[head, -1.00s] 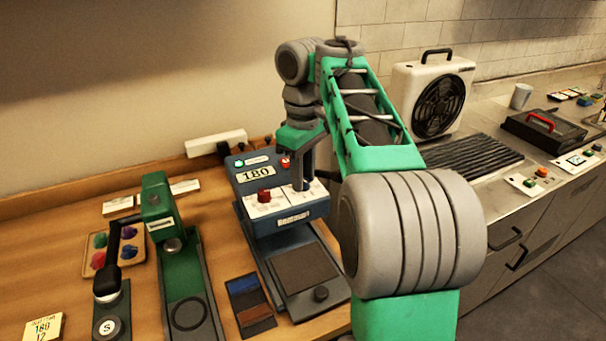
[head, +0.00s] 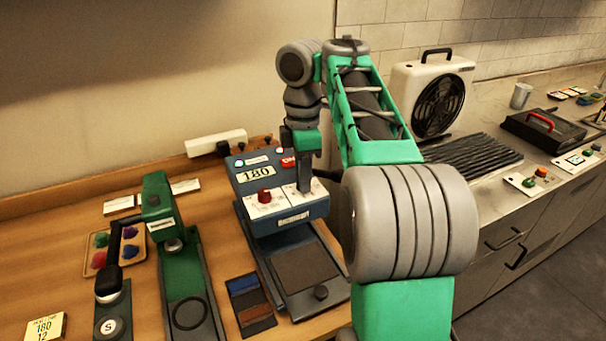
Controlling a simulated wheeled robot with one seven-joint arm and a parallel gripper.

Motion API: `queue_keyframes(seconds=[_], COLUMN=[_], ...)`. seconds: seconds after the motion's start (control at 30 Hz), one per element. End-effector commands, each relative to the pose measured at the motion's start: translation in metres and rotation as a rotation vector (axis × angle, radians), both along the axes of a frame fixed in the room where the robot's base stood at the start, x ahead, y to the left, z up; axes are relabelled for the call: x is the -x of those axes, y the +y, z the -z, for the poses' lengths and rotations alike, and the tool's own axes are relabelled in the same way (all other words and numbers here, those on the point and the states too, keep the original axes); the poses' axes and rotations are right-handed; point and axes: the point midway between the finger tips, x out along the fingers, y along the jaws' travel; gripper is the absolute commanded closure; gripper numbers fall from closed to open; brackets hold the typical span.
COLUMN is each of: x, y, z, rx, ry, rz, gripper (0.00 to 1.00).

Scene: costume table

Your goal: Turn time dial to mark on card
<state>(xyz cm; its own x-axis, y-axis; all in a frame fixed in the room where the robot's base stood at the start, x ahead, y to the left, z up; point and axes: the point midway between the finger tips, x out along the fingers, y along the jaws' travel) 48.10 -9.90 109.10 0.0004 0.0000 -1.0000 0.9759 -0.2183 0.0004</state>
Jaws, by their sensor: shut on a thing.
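The blue press (head: 290,222) stands on the wooden table with a "180" display (head: 254,173) and two white dial plates on top. A red knob (head: 264,196) sits on the left plate. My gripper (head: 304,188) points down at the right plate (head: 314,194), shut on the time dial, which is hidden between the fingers. The plate's marks are too small to read. The yellow card (head: 44,328) lies at the lower left, its lower lines reading "180" and "12".
A green press (head: 165,215) with a black lever (head: 111,260) stands left of the blue one. A tray (head: 133,262) of coloured pieces lies behind the lever. Fabric swatches (head: 248,300) lie between the presses. A fan heater (head: 432,95) stands on the right counter.

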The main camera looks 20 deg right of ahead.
Motion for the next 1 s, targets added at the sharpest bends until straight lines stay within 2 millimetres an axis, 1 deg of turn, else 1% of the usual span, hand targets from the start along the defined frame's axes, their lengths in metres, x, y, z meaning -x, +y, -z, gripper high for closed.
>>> queue_keyframes(seconds=[0.3, 0.73, 0.77, 1.0], x=[0.0003, 0.0004, 0.0004, 0.0002], y=[0.0, 0.0001, 0.0001, 0.0001], z=[0.0011, 0.0012, 0.0012, 0.0006], rx=[-0.001, -0.001, -0.001, 0.0], ry=[0.003, 0.003, 0.003, 0.001], rz=[-0.092, -0.102, -0.102, -0.101], gripper=[1.0, 1.0, 0.73, 0.54])
